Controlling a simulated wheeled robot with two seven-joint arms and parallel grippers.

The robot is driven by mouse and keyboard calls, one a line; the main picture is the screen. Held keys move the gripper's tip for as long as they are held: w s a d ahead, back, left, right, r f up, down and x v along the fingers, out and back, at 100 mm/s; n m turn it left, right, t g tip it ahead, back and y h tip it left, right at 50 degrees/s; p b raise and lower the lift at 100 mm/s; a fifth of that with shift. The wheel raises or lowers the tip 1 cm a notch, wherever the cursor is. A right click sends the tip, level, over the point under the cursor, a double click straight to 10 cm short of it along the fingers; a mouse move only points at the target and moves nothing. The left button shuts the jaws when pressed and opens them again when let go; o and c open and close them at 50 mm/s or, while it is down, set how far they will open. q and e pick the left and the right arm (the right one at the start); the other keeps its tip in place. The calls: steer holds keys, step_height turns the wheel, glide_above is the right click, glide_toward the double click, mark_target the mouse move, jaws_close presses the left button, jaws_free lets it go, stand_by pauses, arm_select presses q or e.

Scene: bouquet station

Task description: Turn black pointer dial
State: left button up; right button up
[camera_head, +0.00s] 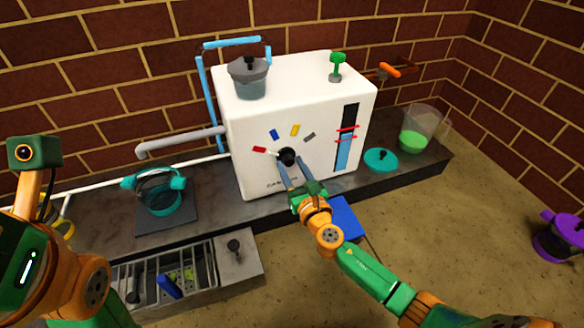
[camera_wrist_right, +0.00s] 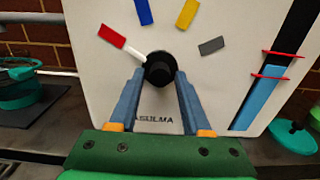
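The black pointer dial (camera_head: 288,156) is a round knob low on the front of a white machine (camera_head: 258,128); it also shows in the right wrist view (camera_wrist_right: 160,68). Its white pointer (camera_wrist_right: 127,57) aims up and left, towards the red mark (camera_wrist_right: 112,36). My right gripper (camera_head: 289,164) has its two blue-grey fingers at the left and right sides of the dial; in the right wrist view they look closed up against it. My left arm stands at the left edge of the head view; its fingers do not show.
Blue (camera_wrist_right: 144,11), yellow (camera_wrist_right: 187,13) and grey (camera_wrist_right: 211,46) marks arc above the dial. A grey pot (camera_head: 249,80) and a green knob (camera_head: 336,66) are on top of the machine. A jug with green liquid (camera_head: 412,140) and a teal lid (camera_head: 380,160) stand right.

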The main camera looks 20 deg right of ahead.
jaws_close()
